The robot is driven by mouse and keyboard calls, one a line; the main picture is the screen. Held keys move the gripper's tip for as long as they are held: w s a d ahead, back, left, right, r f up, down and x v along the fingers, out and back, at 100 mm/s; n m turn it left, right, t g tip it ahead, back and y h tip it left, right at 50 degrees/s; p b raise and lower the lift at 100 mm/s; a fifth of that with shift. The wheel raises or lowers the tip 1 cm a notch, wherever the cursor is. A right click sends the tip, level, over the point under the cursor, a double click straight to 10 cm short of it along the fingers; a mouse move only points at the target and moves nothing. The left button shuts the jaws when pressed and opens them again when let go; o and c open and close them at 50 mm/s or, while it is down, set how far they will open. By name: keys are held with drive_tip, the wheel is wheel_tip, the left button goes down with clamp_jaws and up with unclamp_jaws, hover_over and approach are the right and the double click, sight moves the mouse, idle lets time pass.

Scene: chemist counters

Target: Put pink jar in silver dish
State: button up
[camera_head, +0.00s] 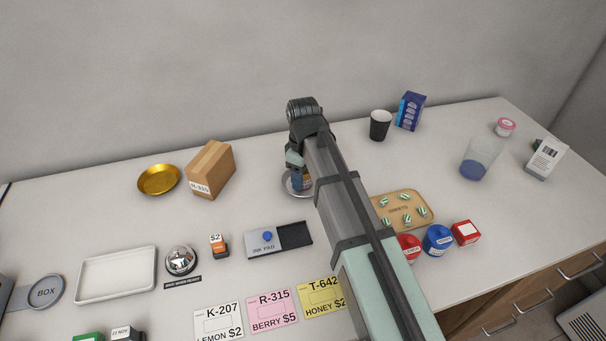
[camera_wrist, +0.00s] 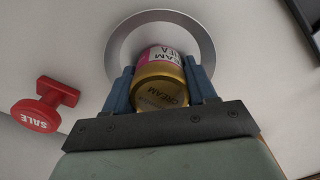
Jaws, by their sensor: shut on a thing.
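In the wrist view, a jar (camera_wrist: 160,88) with a gold lid marked CREAM and a pink and white label is between the blue fingers of my gripper (camera_wrist: 160,80). My gripper is shut on it. The silver dish (camera_wrist: 122,42) shows as a round rim around and behind the jar. I cannot tell whether the jar touches the dish floor. In the head view, my gripper (camera_head: 298,180) is over the silver dish (camera_head: 286,187); my arm hides most of the jar and part of the dish.
A red SALE stamp (camera_wrist: 45,104) lies left of the dish in the wrist view. A cardboard box (camera_head: 211,170) and gold dish (camera_head: 158,180) stand to the left. An ink pad (camera_head: 279,239) lies in front, a sweets tray (camera_head: 425,218) to the right. A pink-lidded tub (camera_head: 505,127) stands far right.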

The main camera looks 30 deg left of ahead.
drive_tip(key=shift+f, duration=0.15)
drive_tip(key=o, duration=0.8)
wheel_tip(320, 180, up, 12)
drive_tip(key=shift+r, duration=0.15)
